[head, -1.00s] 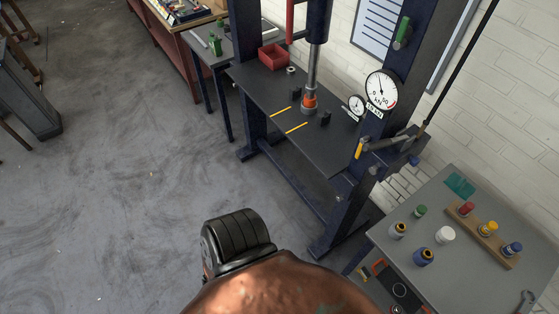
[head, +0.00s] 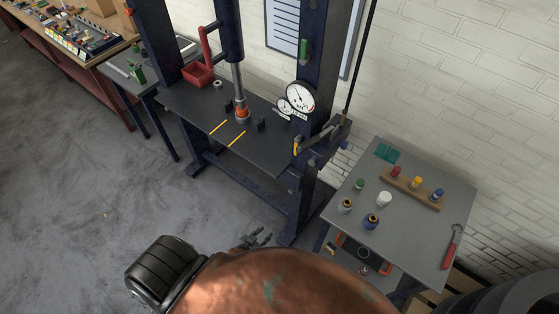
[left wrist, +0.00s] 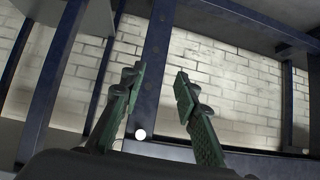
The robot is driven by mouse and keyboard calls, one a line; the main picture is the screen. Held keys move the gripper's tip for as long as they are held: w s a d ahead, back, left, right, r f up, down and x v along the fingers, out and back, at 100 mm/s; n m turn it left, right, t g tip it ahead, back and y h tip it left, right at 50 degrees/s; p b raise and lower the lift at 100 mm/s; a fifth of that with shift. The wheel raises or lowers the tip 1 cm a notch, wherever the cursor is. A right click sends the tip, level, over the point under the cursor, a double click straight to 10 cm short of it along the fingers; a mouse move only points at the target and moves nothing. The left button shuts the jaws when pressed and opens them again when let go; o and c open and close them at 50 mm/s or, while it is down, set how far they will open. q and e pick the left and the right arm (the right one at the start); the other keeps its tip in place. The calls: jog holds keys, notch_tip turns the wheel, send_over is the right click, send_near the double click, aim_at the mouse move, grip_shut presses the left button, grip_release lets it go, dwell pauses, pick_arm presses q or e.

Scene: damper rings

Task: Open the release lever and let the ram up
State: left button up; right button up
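The dark blue press frame (head: 311,95) stands at the upper middle of the head view. Its steel ram (head: 238,80) reaches down to an orange-and-grey piece (head: 241,114) on the press bed (head: 205,110). A small yellow-gripped lever (head: 296,147) sits low on the right post, beside the pump parts; I take it for the release lever. My left gripper (head: 258,239) is low in front of the press, apart from the lever. In the left wrist view its green-padded fingers (left wrist: 160,85) are spread and empty, with a blue post behind. My right gripper is not in view.
A long black handle (head: 358,45) rises from the pump. A grey side table (head: 415,225) with bottles stands at right. A red tray (head: 198,74) is on the bed's left. The left floor is clear.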

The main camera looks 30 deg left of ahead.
pick_arm(q)
jog(key=w+r+t+p, duration=0.25)
jog(key=w+r, duration=0.25)
jog(key=r, duration=0.5)
jog(key=w+r+t+p, duration=0.25)
jog(key=w+r, duration=0.25)
jog(key=r, duration=0.5)
jog(key=t+h+p, duration=0.1)
jog(key=t+p, duration=0.2)
jog(key=p, duration=0.1)
send_near(295, 154)
jog(key=shift+w+r, duration=0.1)
jog(key=shift+w, duration=0.35)
jog(key=shift+w, duration=0.1)
jog(key=shift+w+d+b, duration=0.15)
jog(key=shift+w+b, duration=0.7)
jog(key=shift+w, duration=1.35)
jog(key=shift+w+d+b, duration=0.15)
jog(key=shift+w+b, duration=0.7)
jog(key=shift+w, duration=1.35)
grip_shut()
